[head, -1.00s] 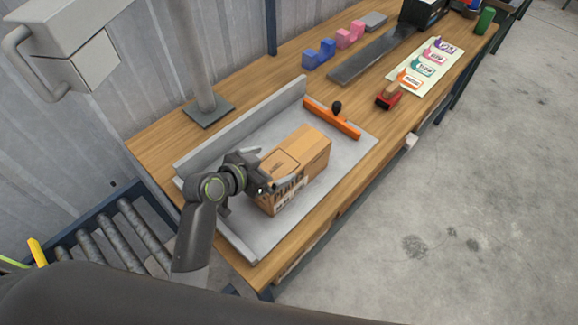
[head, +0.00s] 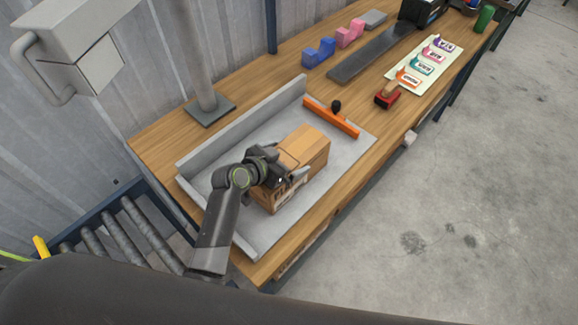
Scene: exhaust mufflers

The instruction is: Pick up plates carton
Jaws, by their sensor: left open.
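The brown cardboard plates carton (head: 306,148) sits on a grey metal plate (head: 232,200) with raised edges, on the wooden workbench. Dark print shows on its near side, partly covered by my gripper. My left gripper (head: 290,180) is open at the carton's near left end, over its top edge. I cannot tell whether the fingers touch the cardboard. My right gripper is not in view.
An orange bar with a black knob (head: 332,118) lies behind the carton. A red-based stamp (head: 387,97) and a card with coloured labels (head: 424,66) lie farther right. A grey post (head: 198,60) stands behind the plate. A roller conveyor (head: 125,240) is at lower left.

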